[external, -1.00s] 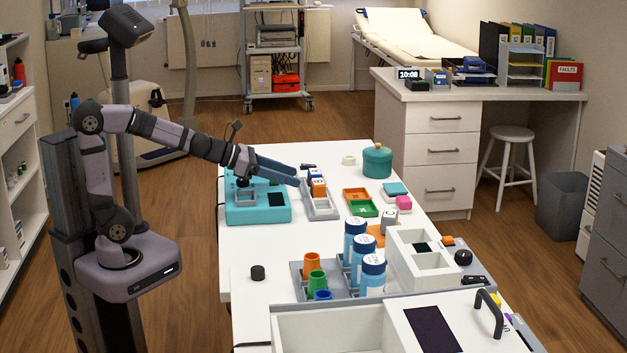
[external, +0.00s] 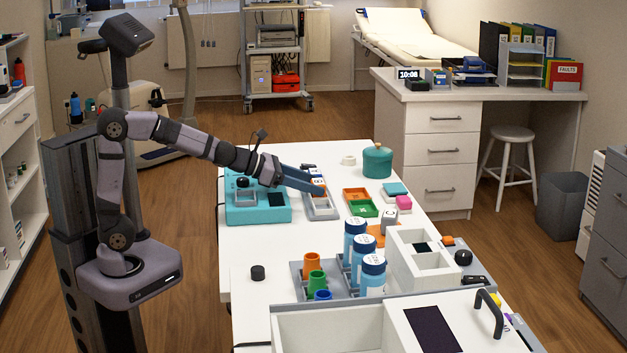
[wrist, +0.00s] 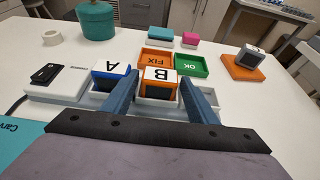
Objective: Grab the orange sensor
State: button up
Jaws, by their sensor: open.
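The orange sensor (wrist: 158,82) is a small block with a white top marked B, and it stands in a grey holder tray (external: 322,211). In the external view only a bit of the orange sensor (external: 319,182) shows behind my fingers. My gripper (wrist: 158,88) is open, with one blue finger on each side of the orange sensor. The sensor appears between the fingertips; I cannot tell whether they touch it. In the external view my gripper (external: 318,188) is low over the holder tray.
A blue sensor (wrist: 111,77) marked A stands close to the left finger. Beyond are an orange FIX tray (wrist: 155,57) and a green OK tray (wrist: 190,66). A teal device (external: 258,210) lies beside the holder, and a teal pot (external: 377,162) stands behind.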

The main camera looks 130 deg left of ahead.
jog(key=shift+w+a, duration=0.1)
jog(key=shift+a, duration=0.05)
jog(key=c, duration=0.9)
jog(key=shift+r, duration=0.1)
notch_tip(320, 180, up, 28)
jog(key=p, duration=2.4)
